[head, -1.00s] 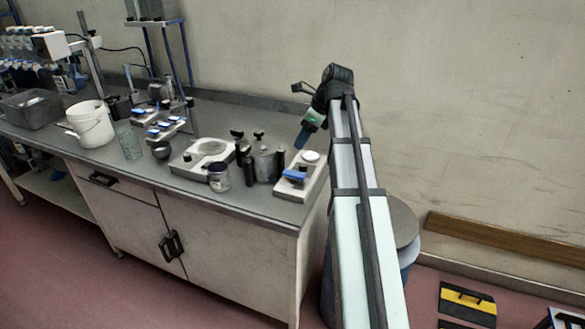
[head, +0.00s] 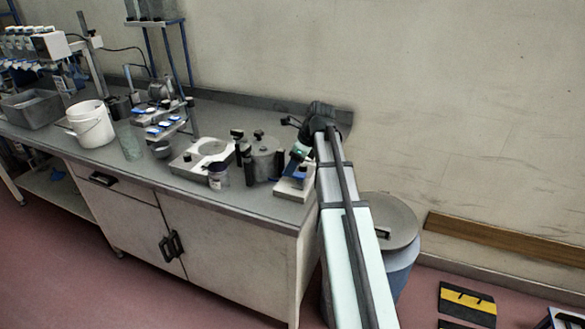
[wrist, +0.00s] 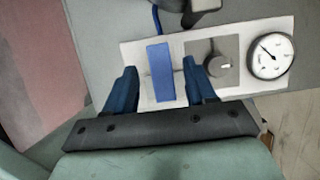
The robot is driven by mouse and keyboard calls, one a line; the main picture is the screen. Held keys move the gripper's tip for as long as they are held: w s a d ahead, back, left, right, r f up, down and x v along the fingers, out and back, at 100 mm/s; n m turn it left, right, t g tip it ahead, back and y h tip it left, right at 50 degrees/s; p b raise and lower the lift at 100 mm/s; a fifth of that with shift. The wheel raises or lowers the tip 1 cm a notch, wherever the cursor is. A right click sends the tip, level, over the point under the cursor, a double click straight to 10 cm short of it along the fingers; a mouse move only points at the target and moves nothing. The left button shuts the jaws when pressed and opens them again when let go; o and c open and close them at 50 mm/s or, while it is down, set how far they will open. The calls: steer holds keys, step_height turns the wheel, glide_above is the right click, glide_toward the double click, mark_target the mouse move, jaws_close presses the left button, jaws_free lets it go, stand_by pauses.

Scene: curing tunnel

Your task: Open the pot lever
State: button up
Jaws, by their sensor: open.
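The pot lever (wrist: 160,72) is a blue bar on a pale control plate (wrist: 140,52). In the wrist view it lies between the two dark blue fingers of my gripper (wrist: 160,85), with a visible gap on each side. My gripper is open and holds nothing. In the head view my gripper (head: 299,152) is low over the plate (head: 290,191) at the bench's right end, and my arm hides part of the plate and the lever. The metal pot (head: 262,160) with dark clamp knobs stands just left of the plate.
On the plate, a black knob (wrist: 220,65) and a round gauge (wrist: 270,56) sit right of the lever. A small jar (head: 218,177), a grey block with a round recess (head: 190,162) and a white bucket (head: 91,124) stand further left. A lidded drum (head: 402,265) is beside the bench.

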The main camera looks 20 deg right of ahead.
steer(key=shift+x, duration=0.85)
steer(key=shift+c, duration=0.2)
jaws_close()
steer(key=n, duration=0.2)
steer(key=n+g, duration=0.1)
steer(key=shift+s+a+n+y, duration=0.25)
steer(key=shift+s+n+y, duration=0.05)
steer(key=shift+s+y, duration=0.1)
steer(key=n, duration=0.1)
steer(key=n+g, duration=0.1)
steer(key=n, duration=0.1)
steer(key=shift+s+a+n+y, duration=0.15)
steer(key=shift+s+n+y, duration=0.15)
steer(key=shift+s, duration=0.05)
steer(key=n+g, duration=0.1)
steer(key=n, duration=0.1)
steer(key=s+n+g, duration=0.1)
steer(key=n, duration=0.1)
steer(key=n+g, duration=0.1)
steer(key=n, duration=0.1)
steer(key=shift+s, duration=0.35)
